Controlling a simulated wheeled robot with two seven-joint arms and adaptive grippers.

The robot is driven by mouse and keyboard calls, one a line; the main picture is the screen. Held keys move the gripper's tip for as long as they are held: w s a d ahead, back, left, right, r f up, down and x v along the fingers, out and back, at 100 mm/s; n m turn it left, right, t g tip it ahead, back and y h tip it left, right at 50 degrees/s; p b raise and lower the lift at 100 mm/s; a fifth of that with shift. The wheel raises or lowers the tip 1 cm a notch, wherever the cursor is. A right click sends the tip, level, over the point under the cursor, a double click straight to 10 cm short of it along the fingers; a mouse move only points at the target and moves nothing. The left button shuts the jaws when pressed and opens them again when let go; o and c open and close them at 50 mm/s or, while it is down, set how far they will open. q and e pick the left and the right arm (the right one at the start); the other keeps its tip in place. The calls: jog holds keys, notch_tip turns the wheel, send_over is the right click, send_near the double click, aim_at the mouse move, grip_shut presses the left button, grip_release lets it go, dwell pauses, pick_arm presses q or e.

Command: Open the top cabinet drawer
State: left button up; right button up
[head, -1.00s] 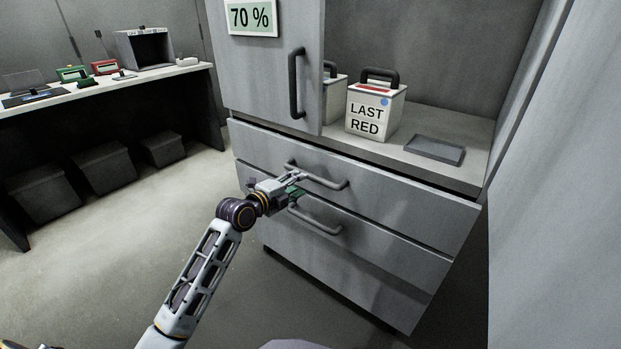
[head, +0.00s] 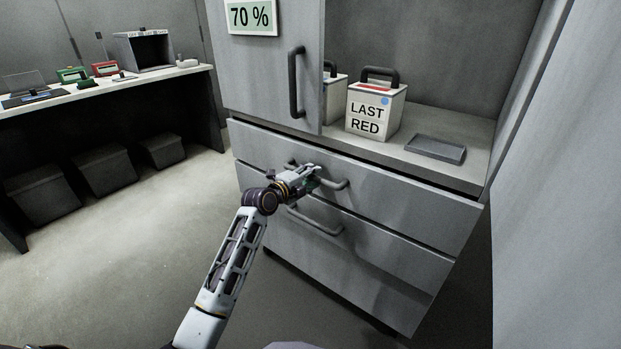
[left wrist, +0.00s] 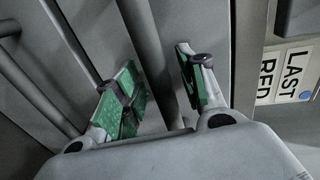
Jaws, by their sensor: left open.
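The top drawer (head: 405,203) of the grey cabinet is the upper of the drawers below the open shelf; its front looks flush with the cabinet. Its dark bar handle (head: 335,186) runs across the front, partly hidden by my left gripper (head: 312,176). My left gripper is open at the middle of this handle. In the left wrist view, the handle bar (left wrist: 147,50) passes between the two green-padded fingers of my left gripper (left wrist: 158,92), with a visible gap on both sides. My right gripper is out of view.
A lower drawer has a similar handle (head: 318,222). Above, a door (head: 268,75) covers the left part of the shelf. A white box marked LAST RED (head: 376,112) and a grey tray (head: 436,149) stand on the shelf. A bench (head: 180,74) stands at left; the floor between is clear.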

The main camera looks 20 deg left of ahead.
pick_arm(q)
jog(key=shift+w, duration=0.1)
grip_shut()
dwell(0.3)
jog(key=shift+f, duration=0.1)
